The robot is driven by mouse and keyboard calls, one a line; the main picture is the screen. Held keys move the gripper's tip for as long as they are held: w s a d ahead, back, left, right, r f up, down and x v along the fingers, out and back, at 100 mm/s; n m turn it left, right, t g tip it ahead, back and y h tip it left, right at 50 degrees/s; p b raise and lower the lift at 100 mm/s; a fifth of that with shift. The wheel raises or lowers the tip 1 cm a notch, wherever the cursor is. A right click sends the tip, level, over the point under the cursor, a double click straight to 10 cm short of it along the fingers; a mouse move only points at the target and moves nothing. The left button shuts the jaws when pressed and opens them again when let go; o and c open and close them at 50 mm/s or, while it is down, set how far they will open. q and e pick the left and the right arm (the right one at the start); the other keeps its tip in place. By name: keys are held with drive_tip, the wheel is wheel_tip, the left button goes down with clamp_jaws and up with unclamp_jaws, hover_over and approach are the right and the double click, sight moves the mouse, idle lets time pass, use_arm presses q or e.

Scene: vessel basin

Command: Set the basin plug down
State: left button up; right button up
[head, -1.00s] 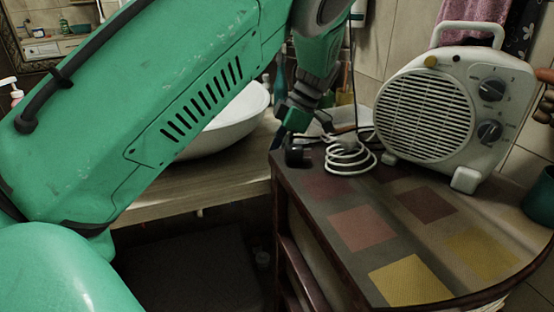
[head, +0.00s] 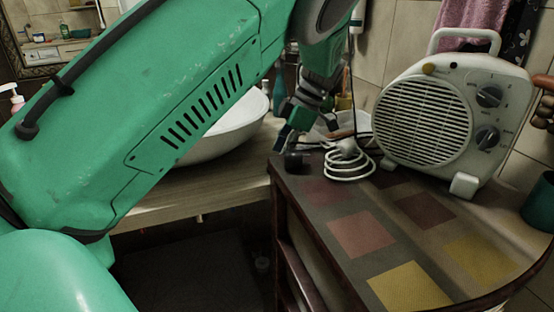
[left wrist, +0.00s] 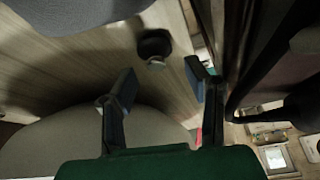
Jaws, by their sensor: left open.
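The black, rounded basin plug (head: 293,161) rests at the near left corner of the cabinet top (head: 330,235), beside a white coiled cord. My left gripper (head: 289,136) is just above and behind it, pointing down, with its fingers apart. In the left wrist view, a dark round piece that looks like the plug (left wrist: 155,45) lies on a surface beyond the open fingertips of my left gripper (left wrist: 158,86), with nothing visible between them. Any contact with the plug is hard to judge in the head view. My right gripper is not in view.
A white fan heater (head: 440,115) stands to the right, with its coiled cord (head: 348,162) close to the gripper. A white basin (head: 225,130) sits on the wooden counter (head: 185,185) behind my arm. A teal cup (head: 540,200) is at the right edge. The patchwork cabinet front is clear.

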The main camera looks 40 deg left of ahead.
use_arm(q)
drive_tip(key=p+v, duration=0.1)
drive_tip(key=v, duration=0.7)
drive_tip(key=shift+r, duration=0.2)
drive_tip(key=shift+w, duration=0.1)
drive_tip(key=shift+a, duration=0.15)
